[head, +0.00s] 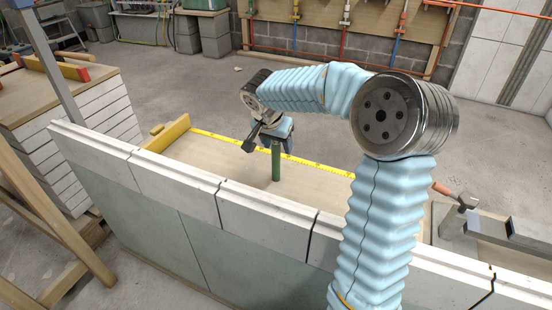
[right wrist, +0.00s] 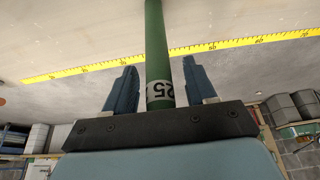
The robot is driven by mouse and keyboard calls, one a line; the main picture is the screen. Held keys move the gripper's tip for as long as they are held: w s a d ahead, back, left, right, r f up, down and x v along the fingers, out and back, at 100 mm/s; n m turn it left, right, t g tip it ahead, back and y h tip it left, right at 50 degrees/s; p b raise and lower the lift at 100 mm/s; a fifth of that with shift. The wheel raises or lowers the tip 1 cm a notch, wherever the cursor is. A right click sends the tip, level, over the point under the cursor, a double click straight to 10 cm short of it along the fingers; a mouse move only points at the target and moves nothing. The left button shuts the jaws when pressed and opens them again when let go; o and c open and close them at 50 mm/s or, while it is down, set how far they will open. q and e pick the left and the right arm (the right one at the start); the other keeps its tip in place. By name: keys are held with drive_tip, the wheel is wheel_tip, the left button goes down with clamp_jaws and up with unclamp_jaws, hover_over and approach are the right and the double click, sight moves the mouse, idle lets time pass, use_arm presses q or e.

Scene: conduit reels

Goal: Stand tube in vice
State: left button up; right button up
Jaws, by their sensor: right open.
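A green tube (head: 276,164) stands upright on the wooden bench top, its upper end hidden by my gripper in the head view. My right gripper (head: 270,141) is open at the upper part of the tube. In the right wrist view the tube (right wrist: 157,45), with a white label reading 25, passes between the two blue fingers of my gripper (right wrist: 160,72). A gap shows on both sides of it. A grey metal block (head: 525,236) at the right of the bench may be part of the vice; I cannot tell for sure. My left gripper is not in view.
A yellow measuring tape (head: 315,165) runs along the bench behind the tube. A hammer (head: 466,202) with an orange handle lies at the right, by the grey metal parts. A pale block wall (head: 180,182) edges the bench's near side. The board left of the tube is bare.

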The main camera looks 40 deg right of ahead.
drive_tip(key=shift+c, duration=0.5)
clamp_jaws()
drive_tip(key=shift+r, duration=0.1)
